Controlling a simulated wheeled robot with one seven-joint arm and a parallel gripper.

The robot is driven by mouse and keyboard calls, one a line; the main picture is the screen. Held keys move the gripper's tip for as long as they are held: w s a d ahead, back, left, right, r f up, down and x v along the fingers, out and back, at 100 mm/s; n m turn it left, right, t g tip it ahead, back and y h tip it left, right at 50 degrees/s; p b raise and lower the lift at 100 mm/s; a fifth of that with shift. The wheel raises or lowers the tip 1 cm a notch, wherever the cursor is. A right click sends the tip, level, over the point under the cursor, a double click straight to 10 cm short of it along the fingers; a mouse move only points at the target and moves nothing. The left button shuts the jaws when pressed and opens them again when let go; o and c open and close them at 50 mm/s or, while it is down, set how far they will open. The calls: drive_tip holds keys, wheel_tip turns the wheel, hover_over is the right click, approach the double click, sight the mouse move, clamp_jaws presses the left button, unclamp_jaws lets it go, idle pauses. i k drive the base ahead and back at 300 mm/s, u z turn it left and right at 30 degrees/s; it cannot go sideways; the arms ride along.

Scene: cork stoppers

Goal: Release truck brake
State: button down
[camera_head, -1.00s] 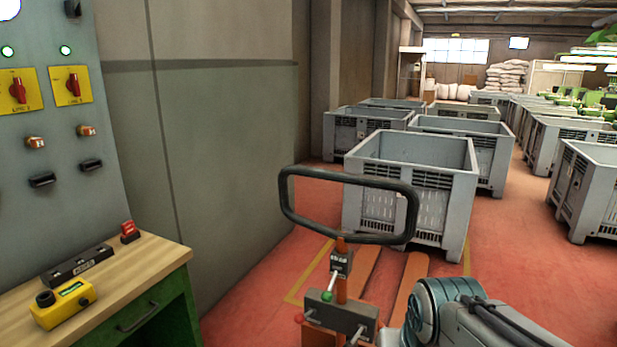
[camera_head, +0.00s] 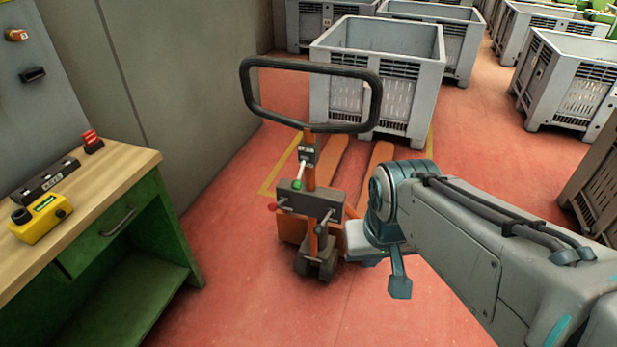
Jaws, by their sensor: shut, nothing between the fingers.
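An orange pallet truck (camera_head: 311,175) stands upright on the red floor, its forks under a grey crate. Its black loop handle (camera_head: 248,90) rises at the top. A grey block on the mast (camera_head: 308,203) carries a lever with a green knob (camera_head: 297,185), a red knob (camera_head: 272,207) at its left and a dark lever (camera_head: 325,221) at its lower right. Which one is the brake cannot be read. My gripper (camera_head: 400,286) shows small and partly hidden at the arm's end, shut and empty, right of the truck's base. It appears apart from the levers.
A wooden-topped green bench (camera_head: 130,165) with a yellow control box (camera_head: 40,219) and a red switch (camera_head: 92,142) stands at left, by a grey wall. A grey crate (camera_head: 415,100) stands behind the truck, with more crates at the right. The floor in front is clear.

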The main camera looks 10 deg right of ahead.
sight(273, 206)
drive_tip(key=z, duration=0.05)
drive_tip(key=k, duration=0.65)
drive_tip(key=u, duration=0.4)
drive_tip(key=i, duration=1.5)
drive_tip(key=z, duration=0.5)
